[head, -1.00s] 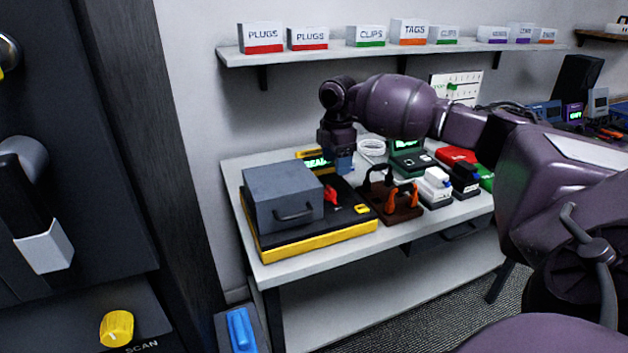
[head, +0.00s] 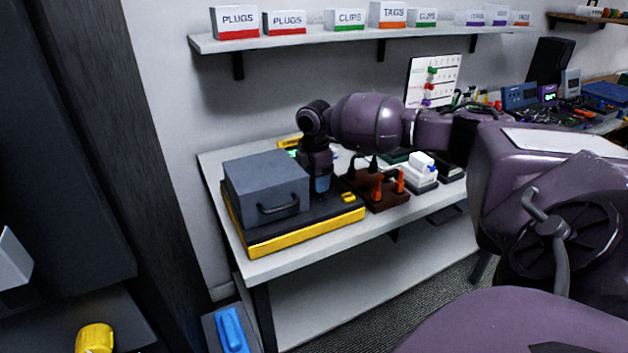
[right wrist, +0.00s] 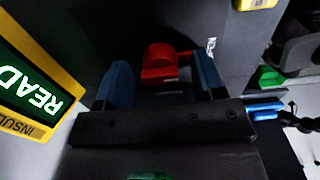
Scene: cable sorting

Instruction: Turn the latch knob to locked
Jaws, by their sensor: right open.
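The latch knob (right wrist: 159,62) is red and shows in the right wrist view, on a dark panel with a small white label beside it. My right gripper (right wrist: 163,80) is open, with one blue finger on each side of the knob. I cannot tell whether the fingers touch it. In the head view my right gripper (head: 322,185) points down over the black base (head: 293,232) with yellow edging, beside the grey box (head: 262,185). The gripper hides the knob there. My left gripper is not in view.
A brown stand (head: 378,197) with orange-handled tools is close right of the base. A yellow READ display (right wrist: 35,85) is near the gripper's left in the wrist view. A shelf (head: 300,43) with labelled boxes hangs above. The white table's (head: 262,270) front edge is clear.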

